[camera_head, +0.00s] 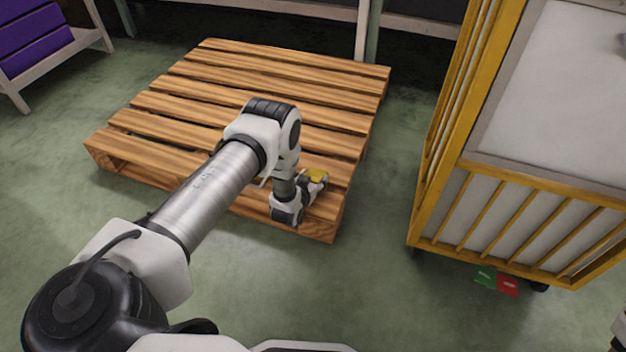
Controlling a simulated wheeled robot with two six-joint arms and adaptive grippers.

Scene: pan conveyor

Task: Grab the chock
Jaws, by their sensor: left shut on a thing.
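The chock (316,174) shows as a small yellow piece over the near right corner of the pallet. My left arm reaches in from the left, and its wrist bends down to the pallet's near edge. My left gripper (314,182) is shut on the chock. Its fingers are small in the picture and partly hidden by the wrist, as is the lower part of the chock. I cannot tell whether the chock touches the boards. My right gripper is not in view.
The wooden pallet (256,65) lies on the green floor. A yellow-framed cart (446,172) with pale panels stands at the right, with a green and red pedal (497,280) at its base. Purple bins (35,40) on a rack stand far left. Floor between pallet and cart is clear.

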